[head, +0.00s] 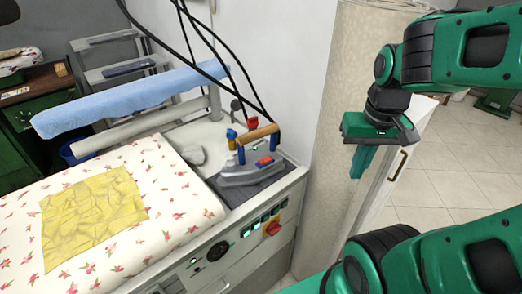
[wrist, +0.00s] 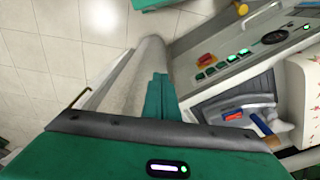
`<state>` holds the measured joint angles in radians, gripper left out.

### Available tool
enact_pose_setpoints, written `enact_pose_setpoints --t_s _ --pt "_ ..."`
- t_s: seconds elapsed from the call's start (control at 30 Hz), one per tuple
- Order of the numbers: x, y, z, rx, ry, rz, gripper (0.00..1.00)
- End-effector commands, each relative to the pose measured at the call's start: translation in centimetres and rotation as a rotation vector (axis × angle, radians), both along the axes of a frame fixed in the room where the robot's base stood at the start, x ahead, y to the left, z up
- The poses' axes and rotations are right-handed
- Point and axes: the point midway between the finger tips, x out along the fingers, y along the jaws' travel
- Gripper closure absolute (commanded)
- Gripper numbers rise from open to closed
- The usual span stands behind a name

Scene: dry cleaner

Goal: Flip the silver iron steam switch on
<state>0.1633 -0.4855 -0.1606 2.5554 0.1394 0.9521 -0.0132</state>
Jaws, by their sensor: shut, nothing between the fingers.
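The silver iron (head: 240,178), with a wooden handle and blue posts, rests on a dark pad at the right end of the ironing station. A red switch (head: 265,161) shows on its body; it also shows in the wrist view (wrist: 233,116). The station's front panel has a row of green-lit switches (head: 255,225), also in the wrist view (wrist: 211,69). I cannot read labels or tell which one is the steam switch. My gripper (head: 358,172) is shut and empty, fingers down, in the air right of the iron, apart from it. Its fingers (wrist: 157,85) also show in the wrist view.
A red and yellow knob (head: 272,229) sits beside the switches. Black cables hang above the iron. A yellow cloth (head: 90,215) lies on the flowered board (head: 175,205).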

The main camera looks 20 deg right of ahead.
Motion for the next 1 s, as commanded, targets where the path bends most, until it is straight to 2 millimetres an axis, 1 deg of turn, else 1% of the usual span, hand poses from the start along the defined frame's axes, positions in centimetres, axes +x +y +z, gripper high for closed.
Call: enact_pose_setpoints --t_s 0.03,0.07,0.1,0.17,0.2,0.3,0.4,0.5,0.63,0.8,1.0 --pt "1.9 1.0 0.1 -0.015 -0.032 0.063 1.0" --pt "3.1 1.6 0.3 -0.025 -0.055 0.098 1.0" --pt "4.7 2.7 0.5 -0.033 -0.086 0.149 1.0" --pt "7.0 4.4 0.9 -0.04 -0.13 0.221 1.0" --pt "8.3 5.5 1.2 -0.041 -0.154 0.264 1.0" --pt "11.3 8.5 2.0 -0.027 -0.196 0.358 1.0" --pt "13.3 10.7 3.0 -0.002 -0.201 0.42 1.0" --pt "14.8 12.3 3.9 0.027 -0.179 0.463 1.0" --pt "16.4 13.5 5.2 0.067 -0.12 0.503 1.0" --pt "18.2 14.3 7.2 0.11 -0.022 0.557 1.0" --pt "19.5 14.4 8.8 0.132 0.07 0.611 1.0"
